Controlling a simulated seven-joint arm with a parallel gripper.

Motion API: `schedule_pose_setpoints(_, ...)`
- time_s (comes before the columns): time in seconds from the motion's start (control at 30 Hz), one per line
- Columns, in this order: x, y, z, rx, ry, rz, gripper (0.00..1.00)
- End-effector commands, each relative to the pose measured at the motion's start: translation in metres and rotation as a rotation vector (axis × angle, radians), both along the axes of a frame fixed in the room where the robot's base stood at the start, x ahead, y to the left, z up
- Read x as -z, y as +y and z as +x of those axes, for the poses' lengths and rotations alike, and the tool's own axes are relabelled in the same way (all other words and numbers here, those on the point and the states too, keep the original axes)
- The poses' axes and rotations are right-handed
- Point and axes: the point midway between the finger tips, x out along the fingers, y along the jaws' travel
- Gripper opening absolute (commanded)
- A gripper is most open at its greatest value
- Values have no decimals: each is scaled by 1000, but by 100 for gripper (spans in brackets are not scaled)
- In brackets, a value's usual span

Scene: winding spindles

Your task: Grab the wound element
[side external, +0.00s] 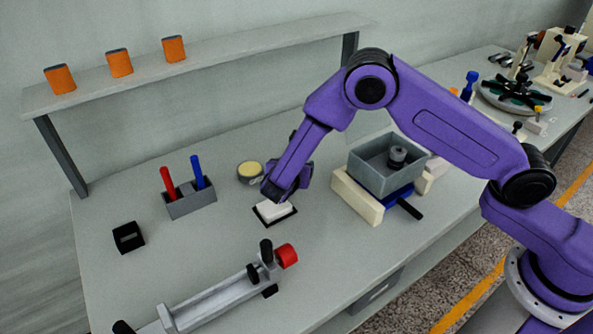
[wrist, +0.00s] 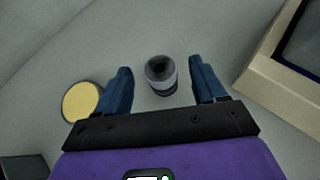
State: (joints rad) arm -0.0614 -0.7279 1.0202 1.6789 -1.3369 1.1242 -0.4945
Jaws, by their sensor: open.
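A short grey and dark cylinder with a dark round hollow in its top, which looks like the wound element (wrist: 161,80), shows in the wrist view between my fingertips. It seems to stand on the grey table; I cannot tell whether the fingers are level with it or above it. My gripper (wrist: 160,66) is open, with one blue finger on each side of the cylinder and visible gaps to both. In the side view my gripper (side external: 283,190) points down low over the table, and the cylinder is not clearly visible there.
A yellow-topped round pot (side external: 250,171) is close left of my gripper. A white block on a black base (side external: 274,212) is just in front. A grey box (side external: 385,179) holding a dark spindle stands right on cream supports. A pen holder (side external: 190,203) stands left; a winder (side external: 220,297) lies in front.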

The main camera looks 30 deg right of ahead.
Motion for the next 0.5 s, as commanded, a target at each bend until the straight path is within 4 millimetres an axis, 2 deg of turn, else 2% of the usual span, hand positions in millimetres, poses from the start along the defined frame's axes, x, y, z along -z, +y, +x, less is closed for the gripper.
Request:
schedule_pose_setpoints(0.23, 2, -2, 3, -1, 0, 0, 70)
schedule_pose_setpoints(0.27, 2, -2, 3, -1, 0, 0, 63)
schedule_pose_setpoints(0.3, 2, -2, 3, -1, 0, 0, 50)
schedule_pose_setpoints(0.43, 2, -2, 3, -1, 0, 0, 9)
schedule_pose_setpoints(0.5, 2, -2, 3, -1, -1, 0, 8)
